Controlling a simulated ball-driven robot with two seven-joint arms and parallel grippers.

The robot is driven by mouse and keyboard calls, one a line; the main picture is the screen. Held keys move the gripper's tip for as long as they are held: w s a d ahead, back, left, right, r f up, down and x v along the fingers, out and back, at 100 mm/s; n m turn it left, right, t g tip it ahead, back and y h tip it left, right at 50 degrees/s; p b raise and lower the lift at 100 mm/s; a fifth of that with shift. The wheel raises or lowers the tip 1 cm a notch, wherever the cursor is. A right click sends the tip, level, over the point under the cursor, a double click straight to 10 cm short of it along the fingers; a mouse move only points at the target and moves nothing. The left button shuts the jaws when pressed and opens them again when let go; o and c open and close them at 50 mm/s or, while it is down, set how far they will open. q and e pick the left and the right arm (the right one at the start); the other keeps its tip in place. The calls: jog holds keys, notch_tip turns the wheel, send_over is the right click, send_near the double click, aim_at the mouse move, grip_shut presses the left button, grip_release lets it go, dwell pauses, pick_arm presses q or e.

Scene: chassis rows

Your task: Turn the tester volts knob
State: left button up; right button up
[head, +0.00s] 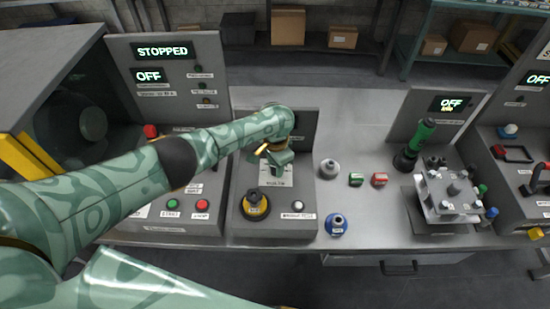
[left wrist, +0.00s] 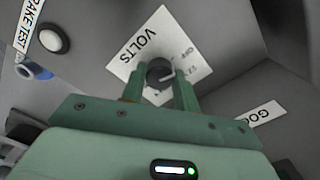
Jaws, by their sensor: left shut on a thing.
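My left gripper (head: 278,158) reaches down over the tester panel in the head view, above the white volts plate (head: 273,179). In the left wrist view, the dark round volts knob (left wrist: 159,70) sits on the white plate (left wrist: 143,50) marked VOLTS and OFF. The two green fingers of my left gripper (left wrist: 159,88) are shut on the knob, one on each side. In the head view the gripper hides the knob. Which mark the knob points to is too small to tell. My right gripper is in neither view.
A yellow-and-black knob (head: 255,205) and a white button (head: 298,206) stand on the same panel. To its right are a grey round piece (head: 330,169), a blue one (head: 336,225) and green and red blocks. A machine with a STOPPED display (head: 162,51) stands left.

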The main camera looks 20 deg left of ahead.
pick_arm(q)
jog(key=m, duration=0.2)
jog(key=shift+m, duration=0.4)
jog(key=m, duration=0.5)
jog(key=shift+d+m, duration=0.1)
jog(key=shift+m, duration=0.3)
jog(key=o, duration=1)
notch_tip(320, 180, up, 16)
jog(key=p, duration=0.9)
jog(key=shift+r, duration=0.15)
